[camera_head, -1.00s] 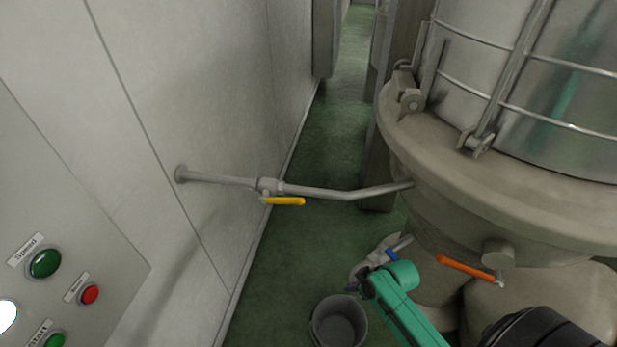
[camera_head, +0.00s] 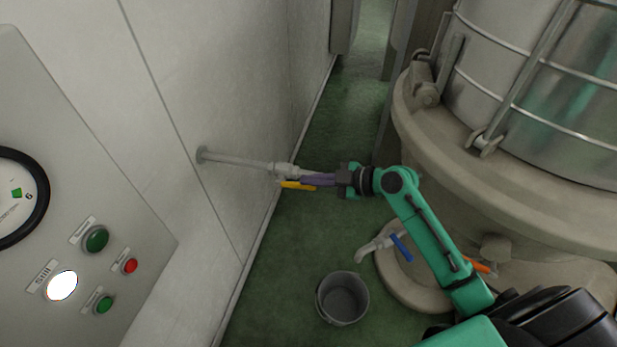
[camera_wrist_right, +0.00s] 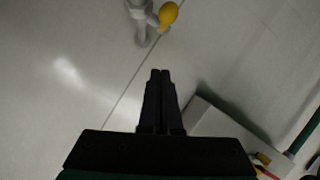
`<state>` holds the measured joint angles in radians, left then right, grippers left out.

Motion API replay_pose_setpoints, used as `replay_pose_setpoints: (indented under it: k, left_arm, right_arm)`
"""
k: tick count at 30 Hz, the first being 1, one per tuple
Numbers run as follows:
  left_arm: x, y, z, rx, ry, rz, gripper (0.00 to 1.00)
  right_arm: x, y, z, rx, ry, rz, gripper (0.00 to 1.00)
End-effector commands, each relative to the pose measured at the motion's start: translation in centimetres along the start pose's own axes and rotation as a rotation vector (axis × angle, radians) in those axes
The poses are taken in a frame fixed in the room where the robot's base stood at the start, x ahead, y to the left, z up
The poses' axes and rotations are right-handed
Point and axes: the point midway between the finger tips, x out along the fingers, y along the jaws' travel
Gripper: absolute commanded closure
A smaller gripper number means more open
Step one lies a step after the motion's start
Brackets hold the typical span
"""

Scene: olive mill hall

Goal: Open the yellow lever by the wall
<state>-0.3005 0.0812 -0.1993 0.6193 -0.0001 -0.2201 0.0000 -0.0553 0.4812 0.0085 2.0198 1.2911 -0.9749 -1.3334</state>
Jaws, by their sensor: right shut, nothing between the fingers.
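The yellow lever (camera_head: 290,185) sits on a valve in a grey pipe (camera_head: 238,161) that comes out of the wall. In the head view its handle lies along the pipe, pointing right, partly hidden by my right gripper. My right gripper (camera_head: 306,180) is shut and empty, its fingertips beside the handle. In the right wrist view, the lever (camera_wrist_right: 168,14) shows end-on at the top, beyond and slightly right of the closed fingertips (camera_wrist_right: 160,73). I cannot tell whether they touch. My left gripper is out of view.
A control panel (camera_head: 140,225) with buttons stands at left. The large tank (camera_head: 470,140) fills the right side. Below are a blue-handled tap (camera_head: 401,248), an orange lever (camera_head: 480,266) and a grey bucket (camera_head: 342,298) on the green floor. The wall (camera_head: 200,80) bounds the left.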

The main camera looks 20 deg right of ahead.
Motion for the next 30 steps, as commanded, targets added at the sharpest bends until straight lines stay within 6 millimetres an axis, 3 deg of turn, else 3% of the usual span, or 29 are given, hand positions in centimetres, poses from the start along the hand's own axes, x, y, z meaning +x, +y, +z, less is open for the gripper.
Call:
replay_pose_setpoints:
  k: [3, 6, 10, 21, 26, 30]
  left_arm:
    - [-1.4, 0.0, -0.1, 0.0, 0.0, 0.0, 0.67]
    - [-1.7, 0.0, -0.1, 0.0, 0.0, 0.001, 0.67]
    - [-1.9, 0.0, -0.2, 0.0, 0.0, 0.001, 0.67]
    - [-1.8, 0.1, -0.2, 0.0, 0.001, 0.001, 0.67]
    - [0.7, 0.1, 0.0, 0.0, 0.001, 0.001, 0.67]
    - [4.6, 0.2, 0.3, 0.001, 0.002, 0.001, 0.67]
  right_arm:
    - [2.4, 0.2, -0.3, 0.004, 0.002, 0.001, 1.0]
    - [2.6, 0.1, 2.0, 0.006, -0.003, 0.001, 1.0]
    - [3.0, 0.1, 3.5, 0.004, -0.003, 0.002, 1.0]
    - [3.1, -0.1, 4.1, 0.003, -0.001, 0.002, 1.0]
    - [3.4, -0.6, 5.1, 0.006, 0.023, 0.016, 1.0]
    - [3.6, -1.2, 6.1, 0.011, 0.075, 0.045, 1.0]
